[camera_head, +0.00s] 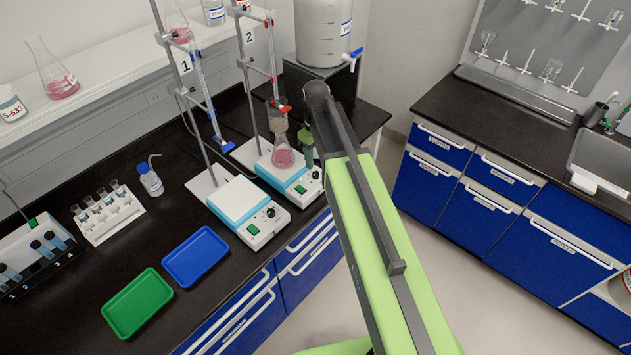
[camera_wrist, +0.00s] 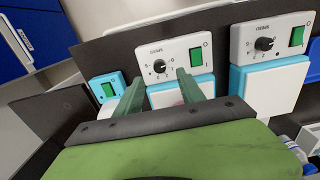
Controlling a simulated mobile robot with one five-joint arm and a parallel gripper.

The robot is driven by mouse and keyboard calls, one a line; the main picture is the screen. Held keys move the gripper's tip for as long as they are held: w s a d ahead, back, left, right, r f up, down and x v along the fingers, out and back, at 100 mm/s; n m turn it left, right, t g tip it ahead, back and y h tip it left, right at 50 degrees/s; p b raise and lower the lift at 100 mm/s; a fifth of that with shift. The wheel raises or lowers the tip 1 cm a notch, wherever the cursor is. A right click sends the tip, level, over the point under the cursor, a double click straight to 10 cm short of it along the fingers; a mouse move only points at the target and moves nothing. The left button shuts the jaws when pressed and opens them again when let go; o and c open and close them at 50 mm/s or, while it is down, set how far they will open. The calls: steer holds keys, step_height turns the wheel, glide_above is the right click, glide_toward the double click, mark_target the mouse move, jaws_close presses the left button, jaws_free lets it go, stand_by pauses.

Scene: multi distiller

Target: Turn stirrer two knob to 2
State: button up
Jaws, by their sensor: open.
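Stirrer two (camera_head: 298,179) is a white and light-blue box under the stand marked 2, with a flask of pink liquid (camera_head: 283,155) on it. Its small black knob (camera_head: 316,174) is on the front panel beside a green switch. In the wrist view, the knob (camera_wrist: 159,66) shows between my two green fingertips, with a numbered scale around it. I cannot tell which number it points to. My gripper (camera_wrist: 160,77) is open and empty, with a finger on either side of the knob in that view. In the head view, my gripper (camera_head: 306,149) is just above the stirrer's front right.
Stirrer one (camera_head: 235,200) stands to the left, its knob (camera_head: 271,212) facing front. A white tank with a blue tap (camera_head: 352,54) stands behind. Blue (camera_head: 196,257) and green (camera_head: 138,302) trays lie at the front left. The aisle floor on the right is clear.

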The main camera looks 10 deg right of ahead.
mark_target(316, 174)
step_height(316, 174, down, 7)
steer(key=b, duration=0.5)
steer(key=shift+r, duration=0.15)
jaws_close()
steer(key=shift+a, duration=0.2)
steer(key=shift+d, duration=0.15)
